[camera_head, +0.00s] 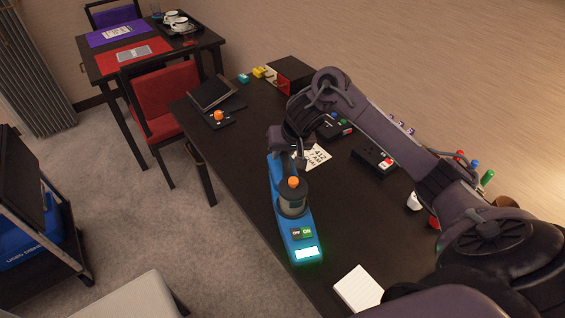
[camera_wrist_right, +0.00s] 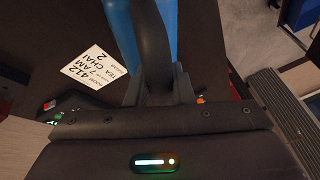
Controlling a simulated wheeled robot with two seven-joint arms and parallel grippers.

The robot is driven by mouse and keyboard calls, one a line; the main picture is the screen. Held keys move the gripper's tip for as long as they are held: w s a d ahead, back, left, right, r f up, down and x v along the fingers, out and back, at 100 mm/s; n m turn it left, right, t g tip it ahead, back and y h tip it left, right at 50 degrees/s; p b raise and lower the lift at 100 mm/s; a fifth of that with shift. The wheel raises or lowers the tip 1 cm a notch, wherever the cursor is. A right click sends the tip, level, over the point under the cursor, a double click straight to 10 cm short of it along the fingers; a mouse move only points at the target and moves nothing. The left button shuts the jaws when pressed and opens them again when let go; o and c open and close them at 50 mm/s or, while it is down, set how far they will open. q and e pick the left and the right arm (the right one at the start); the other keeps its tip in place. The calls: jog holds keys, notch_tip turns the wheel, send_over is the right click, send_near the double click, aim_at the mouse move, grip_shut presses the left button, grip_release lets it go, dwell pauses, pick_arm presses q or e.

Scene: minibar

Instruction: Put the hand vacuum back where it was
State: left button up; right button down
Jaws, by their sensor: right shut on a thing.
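The hand vacuum (camera_head: 278,187) is a long blue body with a dark grey cylinder, an orange knob, an OFF/ON label and a glowing white panel at its near end. It is at the left edge of the dark counter; whether it touches the surface is not clear. My right gripper (camera_head: 299,146) is at its far end. In the right wrist view, the blue body (camera_wrist_right: 121,30) and its dark handle (camera_wrist_right: 152,45) lie between the fingers, which are shut on the vacuum. My left gripper is not in view.
On the dark counter (camera_head: 240,165) lie a printed card (camera_head: 311,157), a white notepad (camera_head: 358,289), a black box (camera_head: 374,160) and a dark tablet-like item (camera_head: 213,93). Bottles stand at the right. A red chair (camera_head: 162,97) and a trolley (camera_head: 38,215) are at the left.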

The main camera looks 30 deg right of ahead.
notch_tip(320, 180, down, 3)
jog(key=shift+w+r, duration=0.1)
jog(key=c, duration=1.3)
grip_release()
jog(key=shift+o, duration=0.2)
jog(key=shift+s+r, duration=0.2)
jog(key=shift+r, duration=0.15)
jog(key=p+v, duration=0.4)
jog(key=v, duration=0.7)
